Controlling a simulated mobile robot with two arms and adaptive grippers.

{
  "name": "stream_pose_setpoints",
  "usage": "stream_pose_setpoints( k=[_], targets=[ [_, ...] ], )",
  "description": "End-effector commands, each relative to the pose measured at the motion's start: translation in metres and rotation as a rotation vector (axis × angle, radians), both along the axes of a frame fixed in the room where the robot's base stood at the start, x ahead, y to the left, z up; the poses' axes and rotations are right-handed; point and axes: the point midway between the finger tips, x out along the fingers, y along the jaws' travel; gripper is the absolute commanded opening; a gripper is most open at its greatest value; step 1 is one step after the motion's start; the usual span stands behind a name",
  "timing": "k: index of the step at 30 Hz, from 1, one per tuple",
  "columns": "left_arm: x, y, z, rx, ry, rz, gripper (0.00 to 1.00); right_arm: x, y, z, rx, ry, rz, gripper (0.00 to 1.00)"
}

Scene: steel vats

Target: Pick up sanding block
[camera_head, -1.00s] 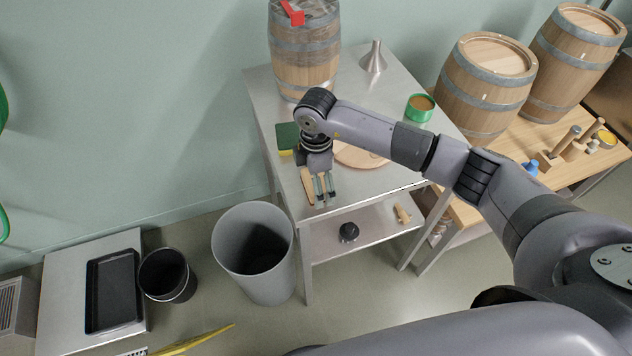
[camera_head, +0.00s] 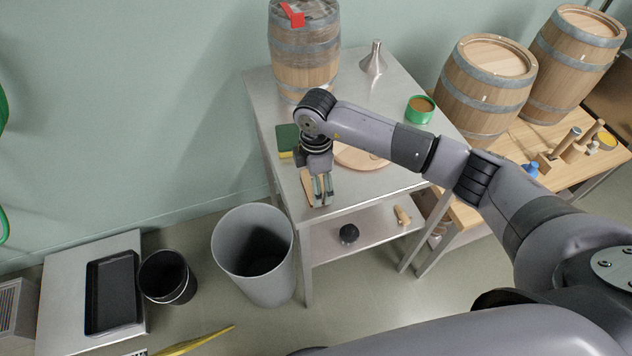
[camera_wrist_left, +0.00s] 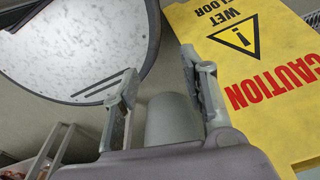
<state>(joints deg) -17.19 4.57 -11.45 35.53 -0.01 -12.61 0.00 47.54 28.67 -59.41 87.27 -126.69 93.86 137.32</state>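I cannot single out the sanding block with certainty. A green and yellow block-like piece (camera_head: 287,139) lies at the left edge of the steel table (camera_head: 278,98), partly hidden by my right wrist. A narrow light-wood piece (camera_head: 307,186) lies near the table's front left corner, right beside my right gripper (camera_head: 323,190). That gripper points down at the table top; its fingers look close together, and whether anything is between them is too small to tell. My left gripper (camera_wrist_left: 165,100) is open and empty in the left wrist view, and is not seen in the head view.
A barrel (camera_head: 304,60), funnel (camera_head: 374,60), green tin (camera_head: 419,108) and round wooden board (camera_head: 358,156) stand on the table. A grey bin (camera_head: 253,254) is at its left. A yellow caution sign (camera_wrist_left: 262,70) is close beside my left gripper.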

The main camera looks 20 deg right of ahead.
Motion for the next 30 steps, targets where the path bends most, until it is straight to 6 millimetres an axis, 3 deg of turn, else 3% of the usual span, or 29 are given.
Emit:
stream_pose_setpoints(
  k=[8,24,30],
  targets=[
    [0.000,0.000,-0.009,0.000,0.000,0.000,0.40,0.001,0.000,0.028,0.001,-0.005,0.001,0.42],
    [0.000,0.000,-0.036,0.000,0.000,0.000,0.40,0.002,0.000,0.162,-0.001,-0.007,0.001,0.42],
    [0.000,0.000,-0.036,0.000,0.000,0.000,0.40,0.001,-0.001,0.187,-0.002,-0.003,0.000,0.42]
  ],
)
